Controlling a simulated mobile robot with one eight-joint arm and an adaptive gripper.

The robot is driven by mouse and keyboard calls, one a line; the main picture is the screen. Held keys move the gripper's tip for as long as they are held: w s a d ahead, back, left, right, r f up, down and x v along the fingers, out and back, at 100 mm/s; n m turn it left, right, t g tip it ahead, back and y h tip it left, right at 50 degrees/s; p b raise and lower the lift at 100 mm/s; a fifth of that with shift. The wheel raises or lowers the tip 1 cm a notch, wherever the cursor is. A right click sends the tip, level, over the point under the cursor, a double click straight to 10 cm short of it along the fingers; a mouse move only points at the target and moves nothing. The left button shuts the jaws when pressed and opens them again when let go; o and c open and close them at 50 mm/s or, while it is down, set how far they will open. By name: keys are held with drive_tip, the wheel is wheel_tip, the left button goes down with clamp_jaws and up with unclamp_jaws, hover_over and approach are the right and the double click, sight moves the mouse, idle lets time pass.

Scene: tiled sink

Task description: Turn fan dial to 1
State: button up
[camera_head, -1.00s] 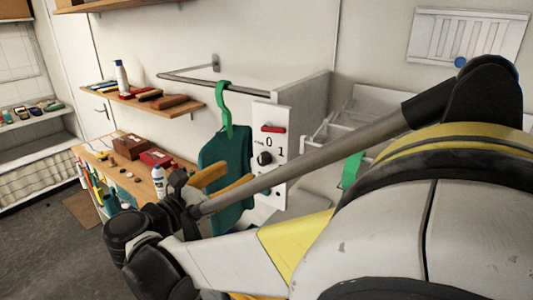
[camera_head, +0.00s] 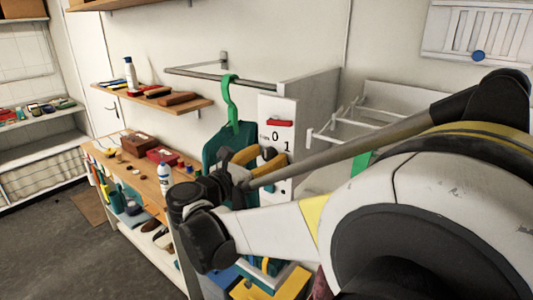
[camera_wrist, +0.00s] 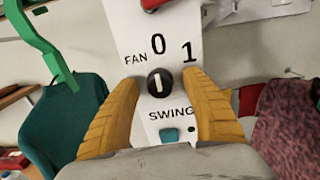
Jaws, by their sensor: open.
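The white control panel (camera_wrist: 190,25) carries the black round fan dial (camera_wrist: 160,82). The dial's white mark stands upright, towards the printed 0; the 1 is to its upper right. My gripper (camera_wrist: 160,84) is open, with one yellow finger to the left of the dial and one to its right. Gaps show between the dial and both fingers in the wrist view. In the head view my gripper (camera_head: 262,158) is in front of the panel (camera_head: 268,107), and its fingers largely hide the dial.
A teal button (camera_wrist: 169,136) labelled SWING sits below the dial, and a red switch (camera_head: 280,123) above it. A green hanger (camera_head: 231,100) with a teal item (camera_head: 213,148) hangs left of the panel. A white drying rack (camera_head: 340,135) is on the right.

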drive_tip(key=shift+c, duration=0.4)
clamp_jaws()
drive_tip(key=shift+m, duration=0.3)
drive_tip(key=m, duration=0.5)
drive_tip(key=shift+m+b, duration=0.3)
drive_tip(key=shift+b, duration=0.05)
drive_tip(key=m, duration=0.5)
drive_tip(key=shift+m, duration=0.4)
